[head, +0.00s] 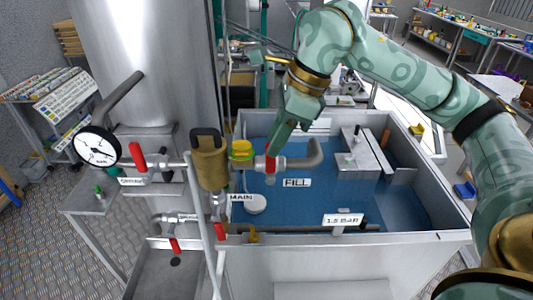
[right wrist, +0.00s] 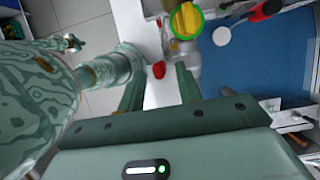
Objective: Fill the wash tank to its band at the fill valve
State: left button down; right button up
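The wash tank (head: 451,238) is an open steel box with a blue interior; I cannot tell its water level, and I cannot make out a band. The FILL label (head: 297,183) is inside it, below a grey bent spout (head: 315,156). A red lever (head: 270,165) is on the pipe between this spout and a yellow cap (head: 242,150). My right gripper (head: 272,150) reaches down at this lever from above. In the right wrist view, its fingers (right wrist: 160,88) are apart, with a red tip (right wrist: 158,70) between or just beyond them; contact is unclear. My left gripper is not in view.
A pressure gauge (head: 97,147) and another red lever (head: 138,157) are at the left. A brass body (head: 209,160) and the MAIN label (head: 241,197) stand close to the gripper. A lower red lever (head: 175,245) hangs over a steel trough. A 1.5 BAR label (head: 343,220) is on the tank's front.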

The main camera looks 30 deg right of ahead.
aim_at(267, 173)
jog(key=x, duration=0.4)
jog(key=shift+w+a+f, duration=0.1)
jog(key=shift+a+f, duration=0.05)
jog(key=shift+f, duration=0.2)
grip_shut()
jog(key=y+b, duration=0.1)
jog(key=b, duration=0.2)
jog(key=s+d+t+y+b, duration=0.1)
jog(key=b, duration=0.2)
jog(key=shift+d+f+t, duration=0.2)
jog(key=shift+f+t, duration=0.1)
jog(key=shift+r+b, duration=0.15)
jog(key=shift+b, duration=0.25)
jog(key=shift+r, duration=0.2)
grip_release()
